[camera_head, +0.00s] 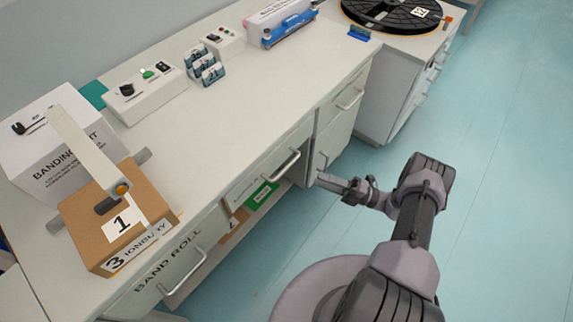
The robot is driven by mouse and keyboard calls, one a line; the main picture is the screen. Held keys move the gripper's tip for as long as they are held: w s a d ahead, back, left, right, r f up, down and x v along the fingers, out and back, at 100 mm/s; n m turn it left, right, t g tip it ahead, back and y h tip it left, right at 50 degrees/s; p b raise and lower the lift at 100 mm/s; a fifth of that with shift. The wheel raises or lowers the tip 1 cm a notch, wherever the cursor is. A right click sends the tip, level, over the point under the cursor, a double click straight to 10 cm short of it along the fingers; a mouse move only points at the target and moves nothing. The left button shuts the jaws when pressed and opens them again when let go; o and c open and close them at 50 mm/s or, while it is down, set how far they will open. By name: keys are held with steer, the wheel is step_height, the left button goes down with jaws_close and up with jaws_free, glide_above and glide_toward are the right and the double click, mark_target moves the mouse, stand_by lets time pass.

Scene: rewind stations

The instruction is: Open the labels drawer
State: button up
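A white drawer front (262,178) with a silver bar handle (281,166) sits under the middle of the bench. Its lettering is too small and slanted to read, so I cannot confirm that it is the labels drawer. It looks shut. My gripper (325,180) is to the right of this drawer's handle, out over the floor in front of the cabinet, and apart from the handle. Its fingers point left toward the bench. They overlap in this view, so their opening does not show. I see nothing held in it.
A drawer marked BAND ROLL (160,275) is at the lower left. A cabinet (338,122) with handles stands right of the middle drawer. A green box (262,195) lies on the open shelf below. The bench top (250,105) carries boxes and switch units. The floor (480,190) at right is clear.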

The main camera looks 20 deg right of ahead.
mark_target(287, 167)
steer(key=b+x, duration=0.1)
steer(key=x, duration=1.1)
steer(key=shift+w+a, duration=0.2)
steer(key=shift+a, duration=0.15)
jaws_close()
stand_by(0.5)
